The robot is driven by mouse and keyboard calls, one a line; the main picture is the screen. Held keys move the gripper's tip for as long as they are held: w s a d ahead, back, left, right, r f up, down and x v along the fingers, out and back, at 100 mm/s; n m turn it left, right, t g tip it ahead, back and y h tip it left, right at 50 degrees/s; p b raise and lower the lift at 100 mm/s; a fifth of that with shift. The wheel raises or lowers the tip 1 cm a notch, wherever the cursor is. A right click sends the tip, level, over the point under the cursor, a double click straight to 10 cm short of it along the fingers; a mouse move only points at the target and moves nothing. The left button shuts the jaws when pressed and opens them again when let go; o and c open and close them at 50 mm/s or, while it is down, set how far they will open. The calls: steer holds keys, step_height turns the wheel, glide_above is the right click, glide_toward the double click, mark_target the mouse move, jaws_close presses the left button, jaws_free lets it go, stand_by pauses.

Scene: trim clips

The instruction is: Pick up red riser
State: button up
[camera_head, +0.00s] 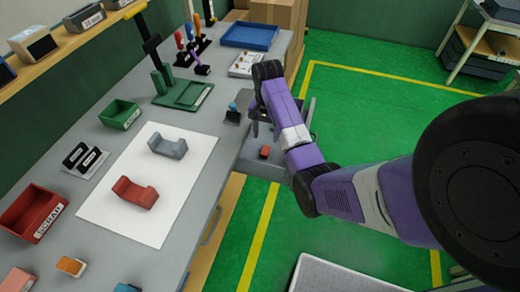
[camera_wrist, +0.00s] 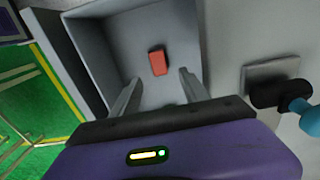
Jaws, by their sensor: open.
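A small red block (camera_head: 264,152), which looks like the red riser, lies on the grey floor of an open drawer at the bench's right side. In the wrist view the red block (camera_wrist: 158,62) sits inside the drawer, just beyond and between my fingertips. My gripper (camera_wrist: 162,75) is open and empty, with its two fingers spread wider than the block. In the head view my gripper (camera_head: 256,118) is over the drawer area, its fingers partly hidden by my wrist.
The drawer (camera_wrist: 98,45) has raised walls around the block. A dark tool with a blue knob (camera_wrist: 300,112) stands on the bench close by. A red cradle (camera_head: 134,192) and a grey cradle (camera_head: 167,146) rest on a white sheet (camera_head: 110,212). A red scrap bin (camera_head: 33,212) stands at left.

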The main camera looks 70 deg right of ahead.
mark_target(266, 150)
steer(key=f, duration=0.5)
steer(key=f+p, duration=0.1)
steer(key=f, duration=0.1)
steer(key=shift+s+a+f, duration=0.15)
steer(key=shift+a+f, duration=0.1)
steer(key=shift+a, duration=0.05)
steer(key=shift+c, duration=0.2)
jaws_close()
